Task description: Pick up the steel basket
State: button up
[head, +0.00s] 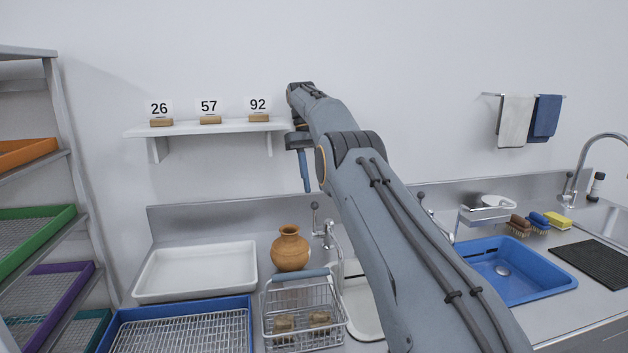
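The steel basket (272,312) is a wire basket with a blue-grey grip on its raised handle. It stands on the counter at the bottom centre, and a few tan pieces lie inside it. My arm partly covers the area to its right. My gripper (306,186) hangs at the end of my arm, above the basket and well apart from it, in front of the wall near the shelf's right end. Only a narrow part of the gripper shows, so its opening cannot be judged.
A clay pot (291,248) stands right behind the basket. A white tray (196,272) and a blue-rimmed rack tray (180,310) lie to the left. A tap (328,232) rises behind the basket. A blue basin (515,271) lies right. A wall shelf (205,127) holds number cards.

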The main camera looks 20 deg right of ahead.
aim_at(300, 298)
jog(key=k, duration=1)
